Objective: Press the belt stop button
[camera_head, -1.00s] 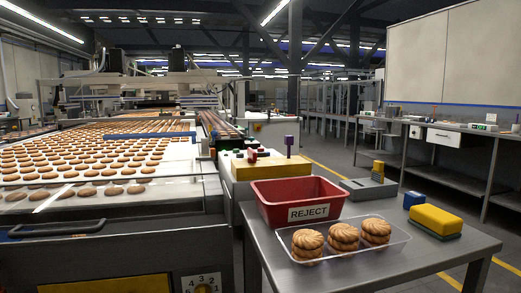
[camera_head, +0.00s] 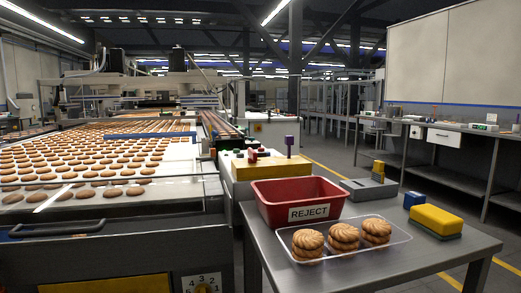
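A yellow box (camera_head: 270,167) stands beside the conveyor, behind the red bin. A small red part (camera_head: 252,155), which may be the stop button, and an upright purple part (camera_head: 289,146) are on top of it. Small green and white parts are at its back left; I cannot make out their detail. The conveyor belt (camera_head: 180,180) on the left carries rows of round brown biscuits (camera_head: 112,193). My gripper is not in view.
A grey table in front (camera_head: 380,270) holds a red bin marked REJECT (camera_head: 265,205), a clear tray (camera_head: 290,243) with three biscuit stacks, a grey block (camera_head: 365,192), a blue block (camera_head: 413,199) and a yellow sponge-like block (camera_head: 436,220). The aisle floor (camera_head: 345,160) behind looks clear.

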